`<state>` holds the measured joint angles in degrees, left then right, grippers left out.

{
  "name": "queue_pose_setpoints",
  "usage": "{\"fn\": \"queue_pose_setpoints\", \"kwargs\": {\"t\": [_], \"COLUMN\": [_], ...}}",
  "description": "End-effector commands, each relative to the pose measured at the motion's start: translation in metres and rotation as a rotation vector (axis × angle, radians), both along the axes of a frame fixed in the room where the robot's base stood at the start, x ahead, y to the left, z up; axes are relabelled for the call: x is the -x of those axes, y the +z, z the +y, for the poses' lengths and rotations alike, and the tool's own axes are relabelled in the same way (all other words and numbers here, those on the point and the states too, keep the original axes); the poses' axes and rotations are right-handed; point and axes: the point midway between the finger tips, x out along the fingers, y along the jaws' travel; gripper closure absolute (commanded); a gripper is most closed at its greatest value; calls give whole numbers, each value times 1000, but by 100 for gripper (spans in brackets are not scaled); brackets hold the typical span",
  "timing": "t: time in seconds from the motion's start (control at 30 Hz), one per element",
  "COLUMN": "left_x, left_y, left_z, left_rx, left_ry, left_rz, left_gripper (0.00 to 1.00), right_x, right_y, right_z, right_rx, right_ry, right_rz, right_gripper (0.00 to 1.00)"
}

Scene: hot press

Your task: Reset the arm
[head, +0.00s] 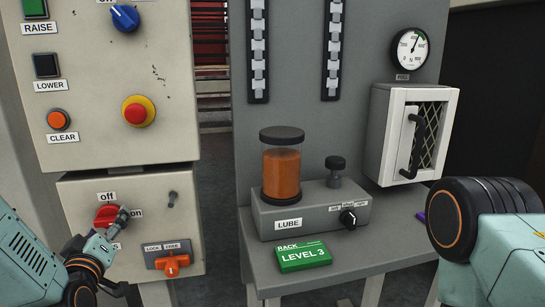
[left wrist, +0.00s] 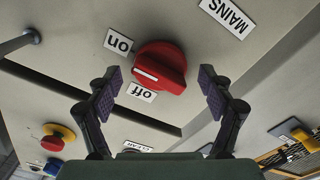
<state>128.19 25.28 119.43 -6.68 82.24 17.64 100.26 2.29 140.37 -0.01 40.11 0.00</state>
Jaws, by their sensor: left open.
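The red mains knob (head: 106,215) sits on the lower grey panel, partly hidden by my left gripper in the head view. It shows whole in the left wrist view (left wrist: 160,66), between the "on" label (left wrist: 118,42) and the "off" label (left wrist: 142,92). Its white mark is on the left side there; I cannot tell exactly which label it points at. My left gripper (left wrist: 160,92) is open, its purple-padded fingers on either side of the knob in that view, with gaps. It shows in the head view (head: 118,252) in front of the panel. My right gripper is not in view.
An orange lock/free lever (head: 173,264) is right of my left gripper. Above are the red emergency button (head: 138,112) and orange clear button (head: 58,119). A lube unit (head: 310,211), a green rack block (head: 304,257) and a caged door (head: 412,135) stand right.

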Motion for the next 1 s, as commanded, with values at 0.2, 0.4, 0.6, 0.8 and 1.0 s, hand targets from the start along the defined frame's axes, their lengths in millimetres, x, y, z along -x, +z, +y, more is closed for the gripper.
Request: {"fn": "queue_pose_setpoints", "kwargs": {"t": [0.2, 0.4, 0.6, 0.8, 1.0], "left_x": [0, 0, 0, 0, 0], "left_y": [-3, -3, -2, -2, -1], "left_z": [0, 0, 0, 0, 0], "left_rx": [195, 379, 561, 741, 888], "left_ry": [0, 1, 1, 0, 0], "left_rz": [-49, -93, -137, -179, -215], "left_gripper": [19, 19, 19, 19, 19], "right_x": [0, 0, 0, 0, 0], "right_y": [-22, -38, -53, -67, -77], "right_z": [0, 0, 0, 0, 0], "right_rx": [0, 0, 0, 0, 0], "right_ry": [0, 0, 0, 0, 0], "right_rz": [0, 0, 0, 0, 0], "right_gripper": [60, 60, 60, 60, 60]}}
